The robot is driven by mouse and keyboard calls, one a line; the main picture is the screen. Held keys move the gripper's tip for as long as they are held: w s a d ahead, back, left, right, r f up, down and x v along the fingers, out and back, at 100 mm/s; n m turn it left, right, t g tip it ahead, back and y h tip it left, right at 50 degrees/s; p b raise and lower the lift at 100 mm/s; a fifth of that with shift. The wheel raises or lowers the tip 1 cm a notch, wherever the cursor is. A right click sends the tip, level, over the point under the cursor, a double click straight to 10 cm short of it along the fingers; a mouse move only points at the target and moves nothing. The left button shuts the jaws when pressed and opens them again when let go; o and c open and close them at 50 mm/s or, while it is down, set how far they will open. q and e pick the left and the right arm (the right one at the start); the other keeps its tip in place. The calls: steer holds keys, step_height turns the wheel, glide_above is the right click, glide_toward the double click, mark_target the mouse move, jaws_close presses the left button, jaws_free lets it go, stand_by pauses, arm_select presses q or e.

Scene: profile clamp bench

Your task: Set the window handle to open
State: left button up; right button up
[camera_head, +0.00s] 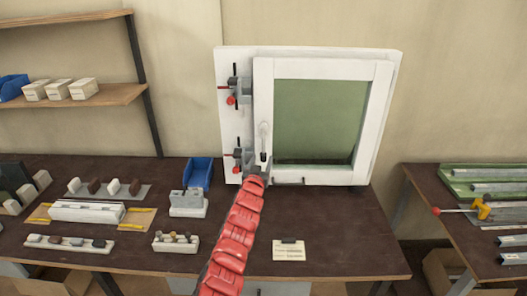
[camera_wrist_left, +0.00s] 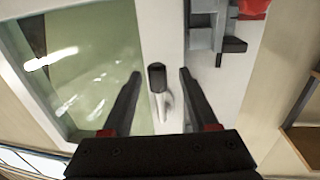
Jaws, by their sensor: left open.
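The white window (camera_head: 383,110) with green glass stands upright at the back of the bench. Its white handle (camera_head: 263,133) is on the left side of the sash and hangs downward, with a dark lower end. My left gripper (camera_head: 257,178) is just below the handle, its fingers hard to make out in the head view. In the left wrist view the picture is turned over, and the handle (camera_wrist_left: 158,80) shows between the two fingers of the open left gripper (camera_wrist_left: 160,74), with a gap on each side. My right gripper is out of view.
Two grey clamps with red parts (camera_head: 232,98) sit on the frame left of the handle. A blue bin (camera_head: 198,172), a grey block fixture (camera_head: 188,204) and trays of small parts are left on the bench. A label card (camera_head: 289,251) lies in front; the bench's right front is mostly clear.

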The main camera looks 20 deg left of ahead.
arm_select(q)
steer(key=shift+w+a, duration=0.2)
steer(key=shift+w, duration=0.4)
steer(key=shift+w+d+r+p, duration=0.3)
steer(key=shift+w+p, duration=0.1)
steer(key=shift+w, duration=0.15)
steer(key=shift+a, duration=0.1)
jaws_close()
stand_by(0.8)
